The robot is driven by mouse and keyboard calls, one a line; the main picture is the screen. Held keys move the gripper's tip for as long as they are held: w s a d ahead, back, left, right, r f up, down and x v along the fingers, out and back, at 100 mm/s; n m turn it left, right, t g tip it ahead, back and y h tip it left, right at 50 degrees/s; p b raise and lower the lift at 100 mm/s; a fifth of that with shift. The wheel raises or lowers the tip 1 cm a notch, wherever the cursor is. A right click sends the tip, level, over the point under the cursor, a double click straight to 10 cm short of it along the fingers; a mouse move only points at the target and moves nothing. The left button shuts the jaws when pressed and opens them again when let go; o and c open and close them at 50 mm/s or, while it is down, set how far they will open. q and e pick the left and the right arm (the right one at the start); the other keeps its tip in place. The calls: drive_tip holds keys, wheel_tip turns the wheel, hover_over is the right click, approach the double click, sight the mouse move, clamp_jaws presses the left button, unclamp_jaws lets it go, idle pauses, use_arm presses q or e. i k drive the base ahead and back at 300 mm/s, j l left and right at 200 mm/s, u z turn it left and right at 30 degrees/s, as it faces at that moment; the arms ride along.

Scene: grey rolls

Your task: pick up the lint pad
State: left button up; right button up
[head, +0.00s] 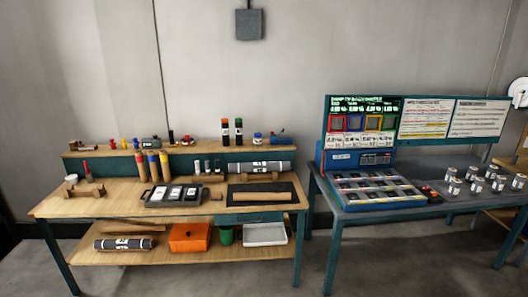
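I cannot pick out a lint pad for certain at this size. A grey tray (174,196) with several small dark, pale-labelled items stands on the left wooden workbench (120,197). To its right, a tan roll (260,196) lies on a dark mat (287,188). A grey labelled roll (260,167) lies behind the mat, along the raised back shelf. Neither of my grippers is in view.
The lower shelf holds a dark roll (124,244), an orange box (190,238), a green bin (226,236) and a white tray (264,234). A teal table (350,214) at right bears a blue display station (357,158) and several cans (475,179). Floor in front is clear.

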sight(216, 196)
drive_tip(key=i, duration=2.15)
